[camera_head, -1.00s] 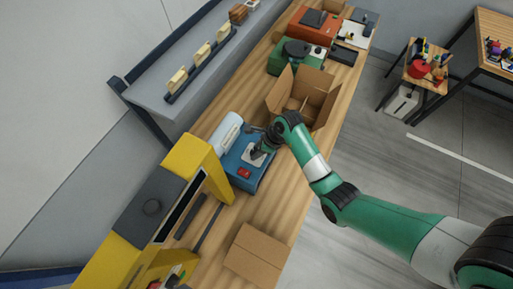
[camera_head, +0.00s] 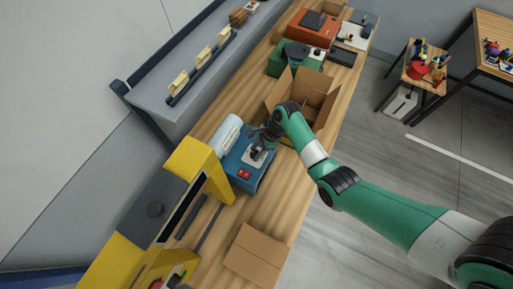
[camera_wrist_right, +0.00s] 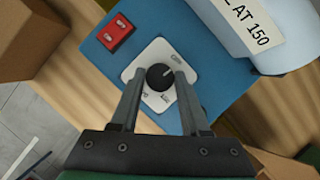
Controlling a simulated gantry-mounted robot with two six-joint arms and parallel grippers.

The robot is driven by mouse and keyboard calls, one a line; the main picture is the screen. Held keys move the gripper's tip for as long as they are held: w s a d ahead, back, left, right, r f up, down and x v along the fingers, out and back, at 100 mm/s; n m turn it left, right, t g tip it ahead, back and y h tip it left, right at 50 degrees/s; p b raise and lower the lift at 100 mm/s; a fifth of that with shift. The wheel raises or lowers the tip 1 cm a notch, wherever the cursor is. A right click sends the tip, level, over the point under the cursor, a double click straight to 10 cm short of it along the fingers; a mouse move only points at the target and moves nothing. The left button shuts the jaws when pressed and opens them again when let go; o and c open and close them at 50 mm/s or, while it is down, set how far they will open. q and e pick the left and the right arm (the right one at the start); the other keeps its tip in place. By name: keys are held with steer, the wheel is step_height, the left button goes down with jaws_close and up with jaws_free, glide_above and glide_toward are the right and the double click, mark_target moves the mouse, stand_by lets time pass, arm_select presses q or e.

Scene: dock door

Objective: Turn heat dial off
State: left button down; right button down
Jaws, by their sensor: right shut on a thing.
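The heat dial (camera_wrist_right: 160,76) is a round black knob on a white plate on top of a blue machine (camera_wrist_right: 215,85). Labels ring the dial; the one at its upper right seems to read OFF, and the exact pointer direction is too small to tell. In the head view the blue machine (camera_head: 238,163) sits mid-bench, with the white dial plate (camera_head: 253,156) partly covered. My right gripper (camera_wrist_right: 160,78) is shut on the dial, one finger on each side of the knob; in the head view it reaches down over the machine (camera_head: 262,146). My left gripper is not in view.
A red rocker switch (camera_wrist_right: 116,32) is beside the dial. A white roll (camera_head: 226,133) lies along the machine's back. An open cardboard box (camera_head: 318,97) stands close behind my right wrist. A yellow machine (camera_head: 205,165) is to the left, and a flat carton (camera_head: 256,254) lies in front.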

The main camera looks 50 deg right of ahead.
steer(key=shift+n, duration=0.6)
steer(key=shift+c, duration=1.9)
jaws_free()
steer(key=shift+r, duration=0.1)
steer(key=p+v, duration=0.1)
steer(key=v, duration=1)
steer(key=shift+w+r+g+p, duration=0.2)
steer(key=shift+r+g+p, duration=0.05)
steer(key=shift+g+p, duration=0.05)
steer(key=shift+d, duration=0.15)
